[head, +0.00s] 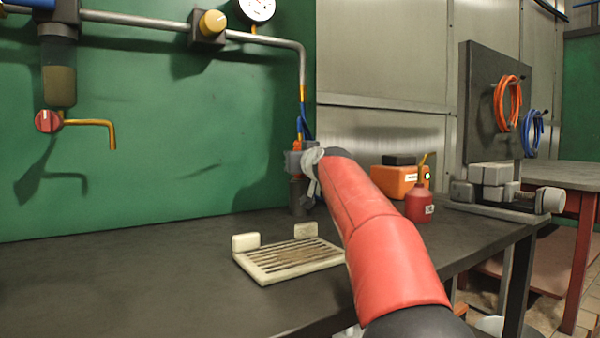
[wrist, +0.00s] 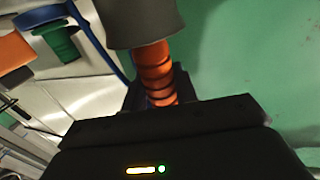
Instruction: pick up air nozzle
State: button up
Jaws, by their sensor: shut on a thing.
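In the wrist view, the dark jaws of my gripper (wrist: 156,92) are shut on an orange ribbed part (wrist: 156,70), which appears to be the air nozzle. A wide grey cylinder (wrist: 146,22) sits at its upper end. The jaws hide its lower end. In the head view, my gripper is small and partly hidden by my red arm, beside the green wall panel, and the nozzle cannot be clearly made out there. A blue hose (head: 304,128) hangs just above, under the end of the wall pipe (head: 302,70). A blue line also shows in the wrist view (wrist: 96,42).
A cream slatted tray (head: 252,269) lies on the dark bench (head: 120,290). An orange box (head: 395,181), a red can (head: 418,204) and a grey vise (head: 494,190) stand to the right. The left bench top is clear. A red-knobbed valve (head: 48,121) hangs at left.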

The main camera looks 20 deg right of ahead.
notch_tip(320, 180, up, 10)
jog(key=p, duration=0.5)
dwell(0.3)
